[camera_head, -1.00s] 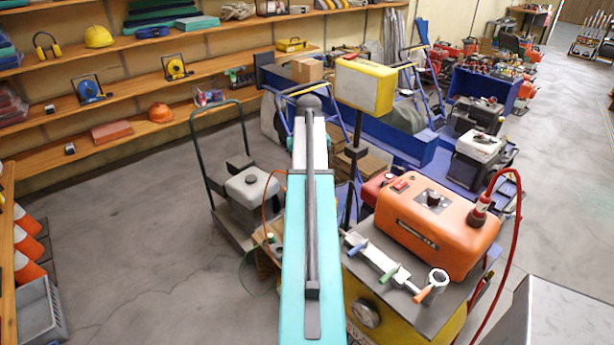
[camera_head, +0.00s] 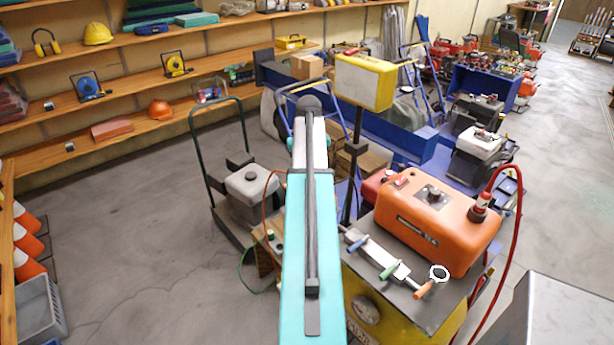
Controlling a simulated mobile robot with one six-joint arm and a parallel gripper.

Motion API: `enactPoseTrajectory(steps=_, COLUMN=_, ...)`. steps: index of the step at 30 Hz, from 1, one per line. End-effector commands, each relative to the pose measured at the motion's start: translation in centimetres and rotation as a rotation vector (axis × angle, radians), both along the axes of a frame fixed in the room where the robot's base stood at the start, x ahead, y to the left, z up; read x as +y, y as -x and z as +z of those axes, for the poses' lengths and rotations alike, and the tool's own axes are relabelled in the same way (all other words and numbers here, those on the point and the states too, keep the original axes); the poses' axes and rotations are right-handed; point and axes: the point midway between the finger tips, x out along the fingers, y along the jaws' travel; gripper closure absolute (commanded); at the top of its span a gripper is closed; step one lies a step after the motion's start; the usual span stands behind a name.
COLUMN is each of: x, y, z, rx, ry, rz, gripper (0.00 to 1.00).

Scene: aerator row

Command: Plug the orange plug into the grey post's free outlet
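My teal arm runs up the middle of the view, and my gripper does not show; it lies beyond or behind the arm. I cannot make out the orange plug. A thin orange cable (camera_head: 266,190) loops down just left of the arm, and its ends are hidden or too small to tell. A green cable (camera_head: 243,268) hangs lower, beside a small wooden stand (camera_head: 266,250) partly covered by the arm. No grey post with outlets can be made out; a dark upright pole (camera_head: 353,170) carrying a yellow box (camera_head: 364,82) stands right of the arm.
An orange machine (camera_head: 437,222) with a red hose (camera_head: 518,220) sits on a yellow cart (camera_head: 385,318) at right, beside a bar with coloured handles (camera_head: 388,268). A hand truck with a grey engine (camera_head: 250,185) stands left.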

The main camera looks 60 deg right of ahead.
Motion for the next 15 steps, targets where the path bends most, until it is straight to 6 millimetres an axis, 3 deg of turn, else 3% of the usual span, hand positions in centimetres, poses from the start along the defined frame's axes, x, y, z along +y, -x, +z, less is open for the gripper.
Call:
enactPoseTrajectory(steps=14, x=0.01, y=-0.01, z=-0.82, rx=0.0, ry=0.0, rz=0.0, gripper=0.91)
enactPoseTrajectory(steps=15, x=0.0, y=-0.01, z=-0.8, rx=0.0, ry=0.0, rz=0.0, gripper=0.64)
